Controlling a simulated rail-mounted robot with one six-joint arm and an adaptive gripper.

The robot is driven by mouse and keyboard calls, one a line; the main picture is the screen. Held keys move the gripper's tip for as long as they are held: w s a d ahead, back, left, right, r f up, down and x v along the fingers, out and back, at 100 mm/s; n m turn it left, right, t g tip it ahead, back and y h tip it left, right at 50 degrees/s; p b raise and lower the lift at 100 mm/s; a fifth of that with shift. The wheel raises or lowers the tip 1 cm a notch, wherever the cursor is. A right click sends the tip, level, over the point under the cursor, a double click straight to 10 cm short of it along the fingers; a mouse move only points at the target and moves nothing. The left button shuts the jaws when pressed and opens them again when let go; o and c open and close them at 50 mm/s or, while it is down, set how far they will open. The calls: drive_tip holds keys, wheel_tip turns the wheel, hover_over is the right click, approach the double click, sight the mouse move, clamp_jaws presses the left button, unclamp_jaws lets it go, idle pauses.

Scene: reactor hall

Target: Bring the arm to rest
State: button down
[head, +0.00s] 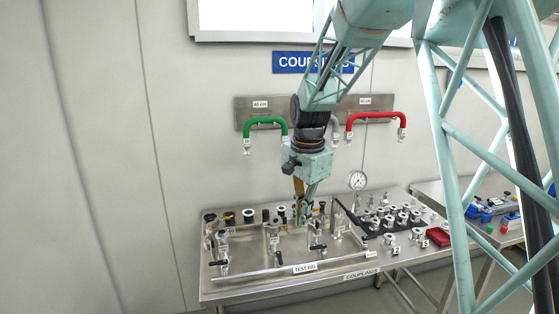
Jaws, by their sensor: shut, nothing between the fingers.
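My gripper (303,218) points down in the head view, low over the back middle of the steel test rig bench (240,288). Its fingers are shut with nothing between them. The fingertips are among small fittings on the rig, and I cannot tell whether they touch any of them. My arm comes down from the top right and hides part of the wall behind it.
A green hose (265,121) and a red hose (376,115) hang from the wall rack. A pressure gauge (357,180) and several valves and couplings crowd the bench. A second bench (508,238) stands at right. The wall area at left is clear.

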drive_tip(key=s+d+r+n+t+b, duration=0.1)
drive_tip(key=s+d+r+n+b, duration=0.3)
drive_tip(key=s, duration=0.8)
drive_tip(key=s+d+r+n+b, duration=0.1)
drive_tip(key=s+d+r, duration=0.5)
drive_tip(key=s, duration=0.6)
drive_tip(key=s+d+f+n+t+b, duration=0.1)
drive_tip(key=s+d+f+n+b, duration=0.1)
drive_tip(key=s, duration=1)
drive_tip(key=s+d+f+n+b, duration=0.2)
drive_tip(key=s+f+n, duration=0.1)
drive_tip(key=s, duration=0.9)
drive_tip(key=shift+s+f+n+t+b, duration=0.3)
drive_tip(key=shift+s+f+t+b, duration=0.1)
drive_tip(key=shift+f, duration=0.05)
drive_tip(key=shift+d, duration=0.1)
